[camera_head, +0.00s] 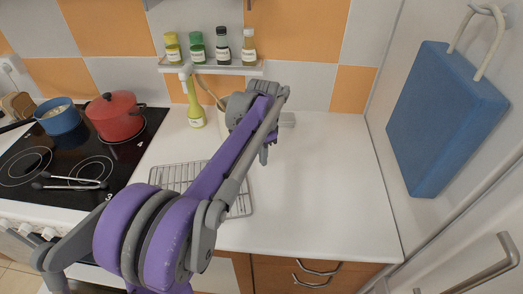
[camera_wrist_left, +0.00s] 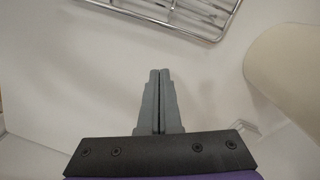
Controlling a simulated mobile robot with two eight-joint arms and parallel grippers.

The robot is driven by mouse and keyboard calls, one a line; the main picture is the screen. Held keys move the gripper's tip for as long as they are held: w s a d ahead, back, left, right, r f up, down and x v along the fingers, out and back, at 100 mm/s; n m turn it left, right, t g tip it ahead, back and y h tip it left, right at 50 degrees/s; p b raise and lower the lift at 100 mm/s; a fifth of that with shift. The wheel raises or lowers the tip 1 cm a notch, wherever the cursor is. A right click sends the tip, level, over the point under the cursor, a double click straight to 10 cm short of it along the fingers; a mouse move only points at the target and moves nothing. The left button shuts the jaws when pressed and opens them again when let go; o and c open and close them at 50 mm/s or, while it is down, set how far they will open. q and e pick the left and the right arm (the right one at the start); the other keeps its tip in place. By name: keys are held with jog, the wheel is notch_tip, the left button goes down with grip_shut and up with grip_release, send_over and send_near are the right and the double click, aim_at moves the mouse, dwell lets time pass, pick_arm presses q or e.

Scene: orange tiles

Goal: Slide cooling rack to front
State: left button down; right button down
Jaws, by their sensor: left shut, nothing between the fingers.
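The cooling rack (camera_head: 178,173) is a silver wire grid lying flat on the white counter, right of the stove. My left arm crosses over it in the head view and hides its middle. One end of the rack (camera_wrist_left: 190,14) shows at the top of the left wrist view. My left gripper (camera_head: 264,157) points down behind the rack, toward the wall. In the left wrist view, its fingers (camera_wrist_left: 160,72) are shut together with nothing between them, apart from the rack. My right gripper is not in view.
A utensil crock (camera_head: 224,118) and a yellow-green bottle (camera_head: 194,110) stand at the back of the counter. A black stove (camera_head: 62,158) with a red pot (camera_head: 115,118) and a blue pot (camera_head: 57,118) is at left. The counter's right side (camera_head: 330,190) is clear.

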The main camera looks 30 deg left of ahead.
aim_at(241, 179)
pick_arm(q)
notch_tip(241, 179, down, 4)
jog(key=s, duration=0.1)
jog(key=s+a, duration=0.1)
jog(key=s, duration=0.1)
jog(key=shift+a, duration=0.15)
jog(key=shift+s+a, duration=0.15)
jog(key=shift+s, duration=0.2)
jog(key=s, duration=0.1)
jog(key=s+a, duration=0.1)
jog(key=s, duration=0.2)
jog(key=shift+a, duration=0.25)
jog(key=shift+w, duration=0.2)
